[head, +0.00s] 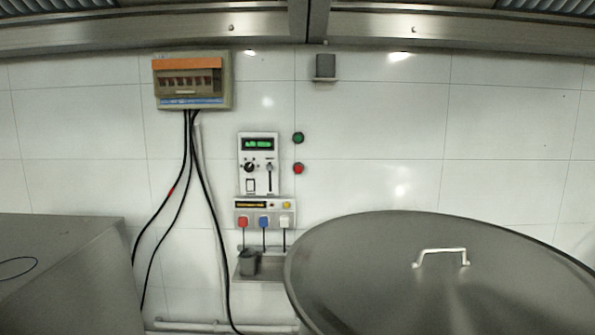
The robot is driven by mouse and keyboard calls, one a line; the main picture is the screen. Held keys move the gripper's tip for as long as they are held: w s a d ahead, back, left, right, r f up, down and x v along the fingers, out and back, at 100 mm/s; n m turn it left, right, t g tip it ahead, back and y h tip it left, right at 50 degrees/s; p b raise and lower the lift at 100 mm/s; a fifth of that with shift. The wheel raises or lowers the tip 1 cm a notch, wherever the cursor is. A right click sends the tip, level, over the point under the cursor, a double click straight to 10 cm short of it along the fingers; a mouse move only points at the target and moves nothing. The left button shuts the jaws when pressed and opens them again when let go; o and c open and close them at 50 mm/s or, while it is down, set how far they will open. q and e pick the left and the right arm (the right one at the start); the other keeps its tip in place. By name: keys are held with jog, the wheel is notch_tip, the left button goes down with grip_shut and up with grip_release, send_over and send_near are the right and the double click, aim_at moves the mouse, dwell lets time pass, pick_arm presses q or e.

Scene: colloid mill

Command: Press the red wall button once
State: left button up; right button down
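The red wall button (298,169) is a small round button on the white tiled wall, just right of a white control panel (259,163). A green button (298,138) sits directly above it. Neither of my grippers is in the head view. Nothing covers the red button. I cannot tell from this view whether it is pushed in.
A large round metal lid (380,280) with a handle (441,256) fills the lower right. A metal cabinet (70,265) stands at lower left. A breaker box (192,80) with hanging black cables, a socket panel (264,212) and a small shelf (262,277) are on the wall.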

pick_arm(q)
jog(key=shift+s, duration=0.25)
dwell(0.4)
jog(key=shift+w, duration=0.1)
jog(key=shift+c, duration=0.5)
